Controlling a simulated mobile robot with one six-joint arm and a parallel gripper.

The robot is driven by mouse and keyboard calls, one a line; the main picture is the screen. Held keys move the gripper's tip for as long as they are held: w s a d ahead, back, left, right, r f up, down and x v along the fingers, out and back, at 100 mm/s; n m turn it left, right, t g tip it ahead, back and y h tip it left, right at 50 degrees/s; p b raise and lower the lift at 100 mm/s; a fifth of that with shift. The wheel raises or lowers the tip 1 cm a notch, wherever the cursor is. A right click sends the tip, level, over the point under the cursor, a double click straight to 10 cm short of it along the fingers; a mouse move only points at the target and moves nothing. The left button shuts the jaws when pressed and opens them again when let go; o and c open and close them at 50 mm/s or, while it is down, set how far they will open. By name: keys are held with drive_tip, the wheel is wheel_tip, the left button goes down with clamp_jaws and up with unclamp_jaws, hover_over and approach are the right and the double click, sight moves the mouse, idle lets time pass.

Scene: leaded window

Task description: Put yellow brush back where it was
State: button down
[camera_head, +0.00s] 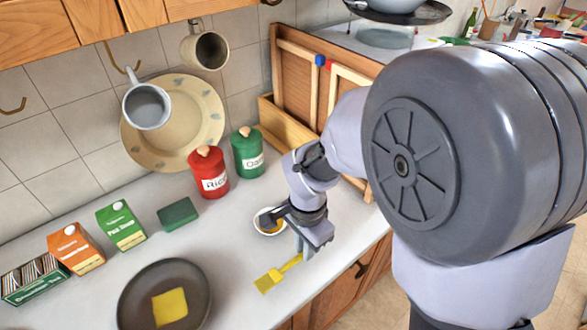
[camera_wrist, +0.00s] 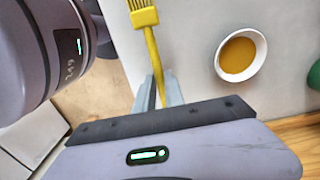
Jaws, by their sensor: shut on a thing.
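The yellow brush (camera_head: 268,280) is in the head view near the counter's front edge, its bristle end to the lower left and its handle running up to my gripper (camera_head: 303,250). In the wrist view the brush (camera_wrist: 144,17) has its bristles at the top, and its handle passes down between the fingers of my gripper (camera_wrist: 158,90). My gripper is shut on the handle. The handle's end is hidden behind the gripper body. I cannot tell whether the brush touches the counter.
A small white bowl (camera_wrist: 222,75) with orange-brown contents stands beside my gripper. A dark pan (camera_head: 135,290) with a yellow slab (camera_head: 170,307) is to the left. A red canister (camera_head: 209,172), a green canister (camera_head: 247,153) and cartons (camera_head: 121,225) line the back. Counter (camera_head: 230,250) between pan and bowl is clear.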

drive_tip(key=shift+w+a+f+b, duration=0.1)
drive_tip(key=shift+w+f+b, duration=0.25)
drive_tip(key=shift+w, duration=0.5)
wheel_tip(320, 180, down, 3)
drive_tip(key=shift+f+b, duration=0.15)
drive_tip(key=shift+b, duration=0.6)
drive_tip(key=shift+r, duration=0.2)
drive_tip(key=shift+f, duration=0.1)
drive_tip(key=c, duration=1.4)
unclamp_jaws()
drive_tip(key=shift+c, duration=0.2)
